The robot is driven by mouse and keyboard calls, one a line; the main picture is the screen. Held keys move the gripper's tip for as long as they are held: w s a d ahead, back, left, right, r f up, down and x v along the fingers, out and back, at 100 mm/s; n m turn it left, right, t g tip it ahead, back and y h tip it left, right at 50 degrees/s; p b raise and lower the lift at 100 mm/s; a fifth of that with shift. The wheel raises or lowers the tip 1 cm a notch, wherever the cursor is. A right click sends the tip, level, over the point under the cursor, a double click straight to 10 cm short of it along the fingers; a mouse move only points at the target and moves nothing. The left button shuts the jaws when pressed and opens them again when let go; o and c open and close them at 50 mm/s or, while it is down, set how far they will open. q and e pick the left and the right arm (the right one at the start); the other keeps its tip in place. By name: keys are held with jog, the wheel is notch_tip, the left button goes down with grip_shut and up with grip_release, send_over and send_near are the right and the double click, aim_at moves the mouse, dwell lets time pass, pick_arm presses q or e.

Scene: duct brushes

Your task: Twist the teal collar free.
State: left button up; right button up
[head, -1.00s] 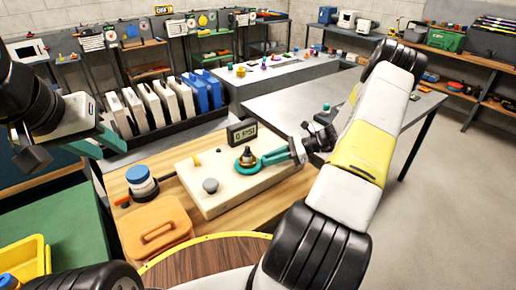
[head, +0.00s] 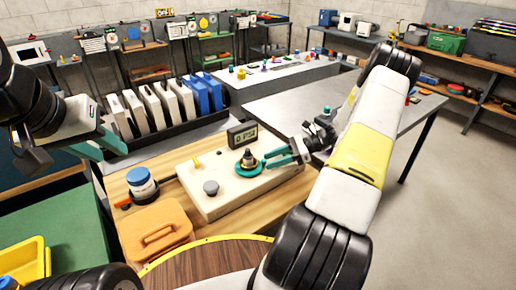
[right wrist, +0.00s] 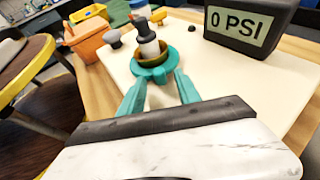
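The teal collar (head: 250,170) sits around the base of a dark and brass fitting (head: 248,158) on a cream block (head: 215,200). In the right wrist view the collar (right wrist: 156,73) shows as a flanged ring below a brass cup (right wrist: 150,55) with a grey and white plug. My right gripper (head: 267,160) is open just to the right of the collar. Its teal fingers (right wrist: 158,88) are spread, with nothing between them, and point at the collar. My left gripper (head: 110,150) hangs at the left, away from the block, and looks open and empty.
A gauge display (head: 243,135) reading 0 PSI stands behind the collar. A blue-lidded jar (head: 141,183) and orange case (head: 156,228) are to the left. The grey table (head: 290,105) behind has free room.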

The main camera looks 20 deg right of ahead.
jog(key=v, duration=0.7)
jog(key=shift+r, duration=0.15)
jog(key=s+a+r+n+g+h, duration=0.1)
jog(key=s+a+r+n+h, duration=0.35)
jog(key=r, duration=0.45)
jog(key=s+a+r+n+g+h, duration=0.1)
jog(key=s+a+r+n+h, duration=0.15)
jog(key=a+r+n, duration=0.5)
jog(key=s+a+r+n+t+h, duration=0.2)
jog(key=s+a+r+n, duration=0.1)
jog(key=s, duration=0.4)
jog(key=s+a+r+n+t+h, duration=0.2)
jog(key=s+a+r+n+t, duration=0.1)
jog(key=s+r+n, duration=0.3)
jog(key=shift+s+a+r, duration=0.5)
jog(key=shift+r, duration=0.3)
